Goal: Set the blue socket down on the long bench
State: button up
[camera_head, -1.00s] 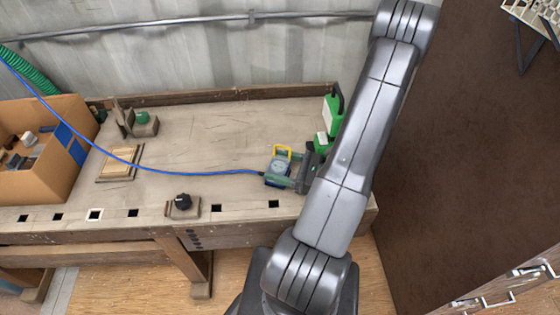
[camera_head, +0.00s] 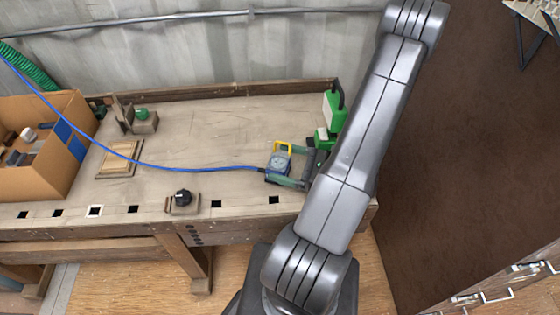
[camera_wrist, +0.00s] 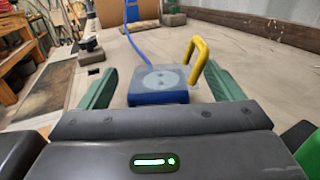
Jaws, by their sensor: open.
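The blue socket (camera_head: 278,167) has a grey round face and a yellow handle, with a blue cable running off to the left. It sits on the long bench (camera_head: 205,130) near its right end. In the wrist view the socket (camera_wrist: 158,86) stands between the two green fingers of my gripper (camera_wrist: 165,92). The fingers are apart, with visible gaps on both sides of it. In the head view my gripper (camera_head: 293,166) is at the socket's right side, partly hidden by my arm.
A green and white device (camera_head: 333,105) stands at the bench's back right, close to my arm. A cardboard box (camera_head: 60,165), a wooden plate (camera_head: 118,158) and a black knob on a block (camera_head: 183,199) are on the left and front. The middle is clear.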

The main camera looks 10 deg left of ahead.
jog(key=d, duration=0.7)
jog(key=s+d+b, duration=0.1)
jog(key=d, duration=0.2)
jog(key=shift+s+d, duration=0.1)
jog(key=shift+d, duration=0.2)
dwell(0.7)
